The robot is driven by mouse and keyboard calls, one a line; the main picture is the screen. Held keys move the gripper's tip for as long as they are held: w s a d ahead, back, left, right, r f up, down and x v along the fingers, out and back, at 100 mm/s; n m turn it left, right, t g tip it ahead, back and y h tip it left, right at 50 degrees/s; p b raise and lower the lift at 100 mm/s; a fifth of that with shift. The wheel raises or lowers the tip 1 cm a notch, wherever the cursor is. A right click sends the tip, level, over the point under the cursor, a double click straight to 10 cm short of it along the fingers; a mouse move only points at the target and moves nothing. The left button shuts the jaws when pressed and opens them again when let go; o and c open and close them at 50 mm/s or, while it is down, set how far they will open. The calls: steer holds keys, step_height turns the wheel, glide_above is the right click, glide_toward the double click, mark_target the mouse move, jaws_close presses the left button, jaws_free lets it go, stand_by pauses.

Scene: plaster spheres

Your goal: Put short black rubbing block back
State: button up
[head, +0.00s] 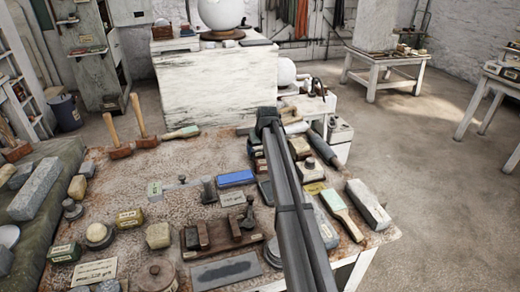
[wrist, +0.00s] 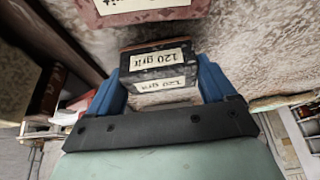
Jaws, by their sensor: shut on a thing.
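A short black block with white "120 grit" labels (wrist: 158,60) is between the two blue fingers of my gripper (wrist: 159,72) in the wrist view. The fingers are shut on its sides. In the head view my gripper (head: 268,120) is at the far end of the arm, over the back edge of the bench; the held block cannot be made out there.
A reddish block with a grit label (wrist: 145,10) is just beyond the held block. The speckled bench (head: 130,185) carries many tools, including a blue block (head: 236,179), a wooden-handled brush (head: 340,210) and a long grey block (head: 368,203). A white plinth (head: 205,85) stands behind.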

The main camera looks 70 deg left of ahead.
steer(key=shift+f, duration=0.3)
steer(key=o, duration=0.9)
steer(key=shift+o, duration=0.2)
steer(key=shift+r, duration=0.1)
steer(key=v, duration=1.2)
steer(key=shift+w, duration=0.15)
